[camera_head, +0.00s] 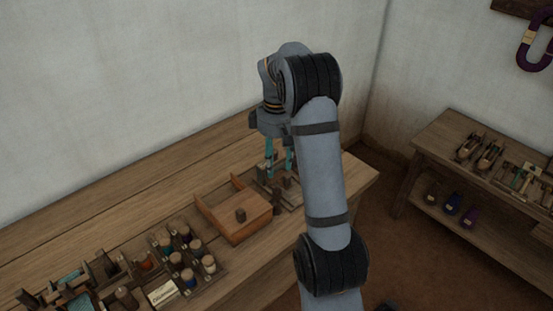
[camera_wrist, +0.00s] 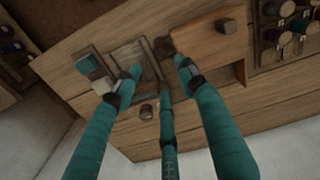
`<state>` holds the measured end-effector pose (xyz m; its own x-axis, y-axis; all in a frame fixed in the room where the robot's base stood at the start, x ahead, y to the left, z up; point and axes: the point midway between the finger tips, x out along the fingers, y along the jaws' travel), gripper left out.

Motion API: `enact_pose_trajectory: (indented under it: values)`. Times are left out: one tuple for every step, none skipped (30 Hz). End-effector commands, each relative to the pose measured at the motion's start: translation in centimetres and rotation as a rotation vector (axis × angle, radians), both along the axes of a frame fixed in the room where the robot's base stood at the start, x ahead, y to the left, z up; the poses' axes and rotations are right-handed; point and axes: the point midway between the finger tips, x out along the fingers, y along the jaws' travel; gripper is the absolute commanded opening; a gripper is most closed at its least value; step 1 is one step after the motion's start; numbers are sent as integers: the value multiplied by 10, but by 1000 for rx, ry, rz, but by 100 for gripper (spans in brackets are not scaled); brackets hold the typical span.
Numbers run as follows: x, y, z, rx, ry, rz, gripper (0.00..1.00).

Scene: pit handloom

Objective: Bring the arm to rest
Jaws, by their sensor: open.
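My gripper (camera_head: 280,165) hangs from my arm over the right end of the wooden bench, with its teal fingers pointing down. In the wrist view the fingers of my gripper (camera_wrist: 160,75) are spread apart with nothing between them. Below and beyond the fingertips lies a shallow wooden tray (camera_wrist: 130,58) with small blocks around it. My arm hides part of the bench's right end in the head view. I cannot tell whether the fingertips touch anything.
A wooden box with a knobbed lid (camera_head: 238,228) stands left of my gripper. Several spools (camera_head: 188,262) and a small label card (camera_head: 163,294) lie further left. A side table (camera_head: 440,150) with shuttles stands at right. A wall runs behind the bench.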

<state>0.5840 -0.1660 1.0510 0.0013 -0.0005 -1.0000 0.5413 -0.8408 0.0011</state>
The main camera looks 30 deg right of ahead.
Motion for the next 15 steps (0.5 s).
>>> enact_pose_trajectory:
  values:
    - [1, 0, 5, -1, -2, 1, 41]
    - [0, 0, 7, 0, -1, 0, 41]
    - [0, 0, 10, 0, -1, 0, 41]
    - [0, 0, 11, 0, -1, 0, 41]
    - [0, 0, 12, 1, -1, -1, 41]
    - [0, 0, 12, 0, 0, -1, 41]
    - [0, 0, 12, 1, 1, -1, 41]
    - [0, 0, 12, 1, 1, -1, 41]
    - [0, 0, 12, 1, 1, -1, 41]
    - [0, 0, 12, 1, 1, -1, 41]
    - [0, 0, 12, 1, 1, -1, 41]
    - [0, 0, 12, 1, 1, -1, 41]
    - [0, 0, 12, 1, 1, -1, 41]
    - [0, 0, 12, 1, 1, -1, 41]
    - [0, 0, 12, 1, 1, -1, 41]
